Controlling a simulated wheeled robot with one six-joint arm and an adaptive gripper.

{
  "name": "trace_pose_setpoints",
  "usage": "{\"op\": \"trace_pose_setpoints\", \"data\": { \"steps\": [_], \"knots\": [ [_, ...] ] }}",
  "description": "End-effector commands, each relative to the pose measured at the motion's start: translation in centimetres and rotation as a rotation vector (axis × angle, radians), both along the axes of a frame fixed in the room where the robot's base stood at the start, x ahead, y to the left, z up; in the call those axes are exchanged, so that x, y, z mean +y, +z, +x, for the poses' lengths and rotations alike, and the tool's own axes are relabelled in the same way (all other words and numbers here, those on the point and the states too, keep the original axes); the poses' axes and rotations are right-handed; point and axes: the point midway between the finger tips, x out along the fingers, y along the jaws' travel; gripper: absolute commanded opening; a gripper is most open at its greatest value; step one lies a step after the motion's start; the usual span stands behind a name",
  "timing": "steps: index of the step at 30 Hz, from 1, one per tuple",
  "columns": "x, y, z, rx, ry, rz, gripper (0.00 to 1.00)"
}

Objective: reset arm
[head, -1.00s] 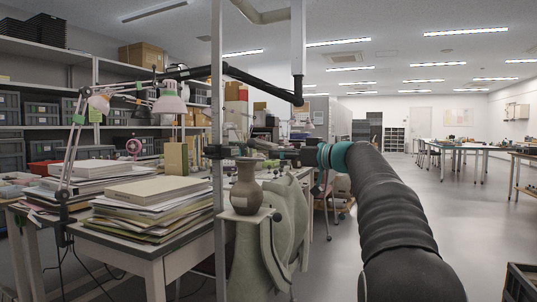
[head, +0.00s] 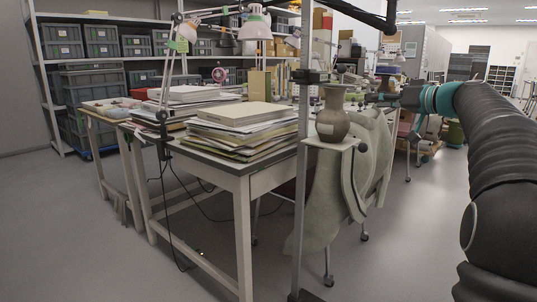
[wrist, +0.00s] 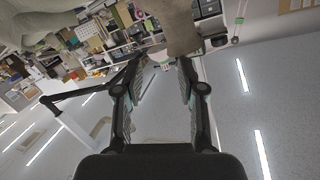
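My arm (head: 493,145) reaches in from the right in the head view, dark with a teal band. Its far end points toward the workbench, and my gripper is too small and dark there to judge. In the wrist view, which is upside down, my gripper (wrist: 160,75) is open, its two fingers apart with nothing held between them. A brown vase (head: 333,117) stands upright on a small white shelf (head: 328,144) fixed to a post. The vase also shows in the wrist view (wrist: 172,25), beyond the fingertips and apart from them as far as I can tell.
Paper stacks (head: 238,128) and lamps (head: 254,25) crowd the workbench (head: 200,160). Shelving with grey bins (head: 98,40) stands behind. The floor (head: 405,245) at front right is clear.

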Motion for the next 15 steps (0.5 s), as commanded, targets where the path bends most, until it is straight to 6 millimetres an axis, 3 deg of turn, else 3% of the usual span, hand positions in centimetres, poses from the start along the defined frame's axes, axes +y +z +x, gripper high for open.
{"op": "trace_pose_setpoints", "data": {
  "steps": [1,4,8,15],
  "knots": [
    [-0.5,-2.8,0.2,0.089,-0.026,0.028,0.39],
    [-1.1,-7.9,-0.7,0.277,-0.095,0.07,0.39],
    [0.2,-13.9,-4.2,0.528,-0.193,0.09,0.39],
    [5.0,-21.4,-14.5,0.863,-0.358,0.008,0.39]
  ]
}}
